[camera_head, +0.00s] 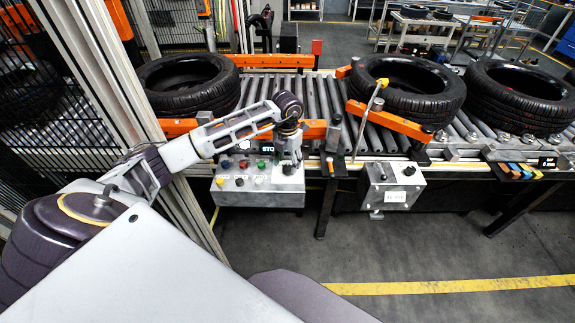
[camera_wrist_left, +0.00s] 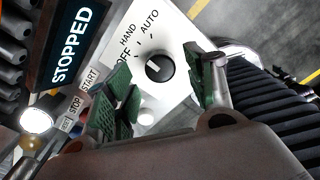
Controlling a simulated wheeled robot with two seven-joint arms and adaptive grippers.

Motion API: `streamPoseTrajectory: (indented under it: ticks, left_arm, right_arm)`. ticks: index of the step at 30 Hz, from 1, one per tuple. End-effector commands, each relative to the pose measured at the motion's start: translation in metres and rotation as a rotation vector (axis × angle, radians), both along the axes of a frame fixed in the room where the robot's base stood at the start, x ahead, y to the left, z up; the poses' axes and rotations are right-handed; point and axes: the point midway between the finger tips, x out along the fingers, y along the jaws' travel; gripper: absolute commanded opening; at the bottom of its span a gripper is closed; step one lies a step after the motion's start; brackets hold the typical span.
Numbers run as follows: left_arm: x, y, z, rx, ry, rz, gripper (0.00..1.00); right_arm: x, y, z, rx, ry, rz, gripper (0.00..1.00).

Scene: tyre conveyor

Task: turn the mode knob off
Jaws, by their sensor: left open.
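The mode knob (camera_wrist_left: 159,68) is a round dark knob on a light panel, with the labels OFF, HAND and AUTO around it. Which label it points to is hard to tell. My left gripper (camera_wrist_left: 160,78) is open in the left wrist view, its two green-padded fingers on either side of the knob, with a visible gap to each. In the head view my left gripper (camera_head: 289,165) hangs over the right part of the grey control box (camera_head: 258,199) and hides the knob. My right gripper is not in view.
A display (camera_wrist_left: 73,45) reads STOPPED, beside START and STOP labels and a lit white button (camera_wrist_left: 36,121). Tyres (camera_head: 411,88) lie on the roller conveyor (camera_head: 320,100) behind the box, with orange bars (camera_head: 390,121) close by. A second grey box (camera_head: 392,187) hangs to the right.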

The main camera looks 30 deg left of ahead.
Motion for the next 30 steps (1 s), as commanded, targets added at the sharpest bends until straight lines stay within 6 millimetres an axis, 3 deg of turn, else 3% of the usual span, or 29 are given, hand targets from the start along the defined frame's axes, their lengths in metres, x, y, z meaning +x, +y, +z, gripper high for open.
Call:
streamPoseTrajectory:
  ticks: [8,19,30]
  left_arm:
    - [0.0,0.0,-0.022,-0.001,0.001,-0.001,0.55]
    - [0.0,0.0,-0.024,0.0,0.0,-0.001,0.53]
    - [0.0,0.0,-0.024,0.0,0.0,-0.001,0.08]
  right_arm:
    - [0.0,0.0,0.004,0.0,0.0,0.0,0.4]
    - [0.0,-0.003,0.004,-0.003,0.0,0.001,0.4]
    - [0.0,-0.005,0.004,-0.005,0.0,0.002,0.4]
